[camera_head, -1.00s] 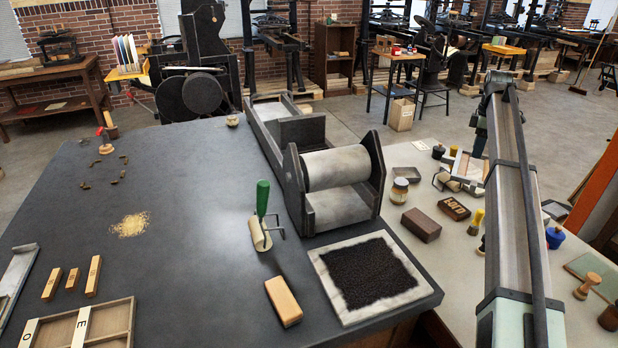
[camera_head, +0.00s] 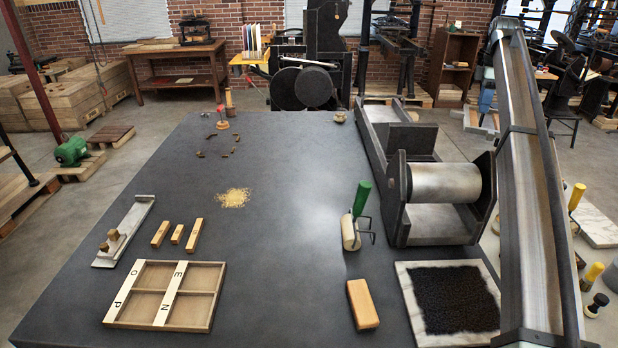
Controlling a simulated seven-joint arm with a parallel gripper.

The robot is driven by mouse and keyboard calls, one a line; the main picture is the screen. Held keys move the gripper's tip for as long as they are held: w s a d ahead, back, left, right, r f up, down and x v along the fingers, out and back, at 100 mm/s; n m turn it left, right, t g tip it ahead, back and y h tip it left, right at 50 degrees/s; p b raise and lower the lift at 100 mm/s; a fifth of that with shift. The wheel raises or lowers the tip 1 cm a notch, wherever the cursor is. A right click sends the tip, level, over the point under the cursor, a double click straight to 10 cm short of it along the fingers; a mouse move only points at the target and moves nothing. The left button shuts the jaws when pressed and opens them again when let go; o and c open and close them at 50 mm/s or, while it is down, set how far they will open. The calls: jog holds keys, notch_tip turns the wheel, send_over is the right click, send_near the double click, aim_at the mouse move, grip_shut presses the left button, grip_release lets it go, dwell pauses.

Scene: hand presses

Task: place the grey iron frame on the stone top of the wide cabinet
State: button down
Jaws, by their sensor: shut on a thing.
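The dark grey stone top (camera_head: 290,230) of the wide cabinet fills the middle of the head view. My arm rises along the right side and hides much of my gripper (camera_head: 484,112), which shows only as a small part left of the arm, beyond the stone top's far right corner. A small grey piece (camera_head: 476,122) there looks like part of the grey iron frame, held in my gripper and apart from the stone top. The jaws and most of the frame are hidden behind my arm.
The roller press (camera_head: 440,190), ink slab (camera_head: 408,290), green-handled brayer (camera_head: 352,230) and wooden block (camera_head: 362,305) stand on the right. A divided wooden tray (camera_head: 213,310), small blocks (camera_head: 177,235) and a metal tray (camera_head: 125,228) lie left. The middle is mostly clear, with yellow grains (camera_head: 233,198).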

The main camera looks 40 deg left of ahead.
jog(key=s+a+r+n, duration=0.1)
jog(key=s+a, duration=0.4)
jog(key=a, duration=0.3)
jog(key=s+a+r, duration=0.2)
jog(key=s+a, duration=0.3)
jog(key=a, duration=0.3)
jog(key=s+a+n, duration=0.1)
jog(key=s+a, duration=0.5)
jog(key=s, duration=0.2)
jog(key=n, duration=0.2)
send_over(297, 239)
notch_tip(297, 239, down, 21)
notch_tip(297, 239, down, 9)
jog(key=shift+f, duration=0.1)
